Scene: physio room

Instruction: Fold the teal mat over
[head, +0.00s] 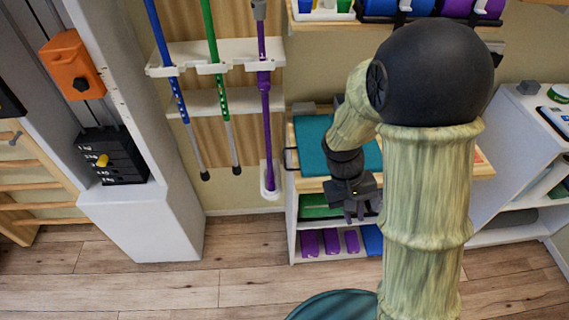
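The teal mat (311,137) lies on the wooden top (312,183) of a low shelf unit in the head view. It looks flat where it shows; my arm covers its middle and right part. My gripper (362,212) points down in front of the shelf unit's front edge, near the mat's near side. It is small and dark here, and I cannot tell whether its fingers are apart. No cloth or mat shows in it.
Below the top are a green item (318,207) and purple blocks (330,241). Blue, green and purple poles (265,130) hang on the left wall rack. A weight machine (112,157) stands further left. A white shelf (515,130) is at the right.

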